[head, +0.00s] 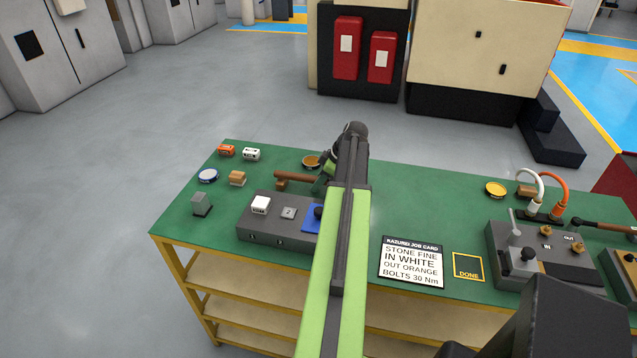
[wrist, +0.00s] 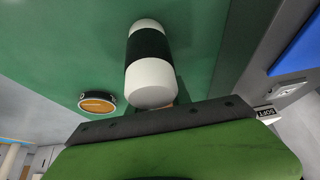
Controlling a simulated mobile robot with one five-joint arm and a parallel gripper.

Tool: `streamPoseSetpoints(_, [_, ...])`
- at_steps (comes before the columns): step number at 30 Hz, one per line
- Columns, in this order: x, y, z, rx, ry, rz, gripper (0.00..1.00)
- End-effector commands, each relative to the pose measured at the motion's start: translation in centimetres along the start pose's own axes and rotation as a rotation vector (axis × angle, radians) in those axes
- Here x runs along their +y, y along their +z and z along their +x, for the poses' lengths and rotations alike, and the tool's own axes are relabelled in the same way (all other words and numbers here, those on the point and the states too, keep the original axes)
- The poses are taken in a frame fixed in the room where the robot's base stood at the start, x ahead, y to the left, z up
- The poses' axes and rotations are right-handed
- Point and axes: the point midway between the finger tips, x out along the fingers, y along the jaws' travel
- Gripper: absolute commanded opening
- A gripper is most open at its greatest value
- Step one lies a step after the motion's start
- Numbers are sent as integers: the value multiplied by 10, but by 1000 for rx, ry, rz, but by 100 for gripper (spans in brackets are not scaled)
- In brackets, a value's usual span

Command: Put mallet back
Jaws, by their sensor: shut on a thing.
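The mallet's brown handle (head: 297,176) runs left from my gripper (head: 325,182) in the head view, above the green bench top. My arm hides the rest of the mallet there. In the wrist view the mallet's head (wrist: 150,62) is a cylinder with white ends and a black middle band, just beyond my gripper's jaw. Only a sliver of wood shows under it. My gripper is shut on the mallet. A small wooden block (head: 281,185) is below the handle's left end; I cannot tell whether they touch.
A grey console (head: 275,235) with a blue pad lies in front. A round tin (head: 311,161) sits behind the handle. Small blocks and a blue-rimmed tin (head: 208,176) stand left. The job card (head: 411,262) and a second console (head: 520,262) are right.

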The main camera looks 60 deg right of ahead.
Motion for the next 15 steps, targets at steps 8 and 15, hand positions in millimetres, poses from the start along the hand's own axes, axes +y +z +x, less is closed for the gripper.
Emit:
streamPoseSetpoints(8, [0,5,7,0,1,1,0])
streamPoseSetpoints(15, [0,4,6,0,1,1,28])
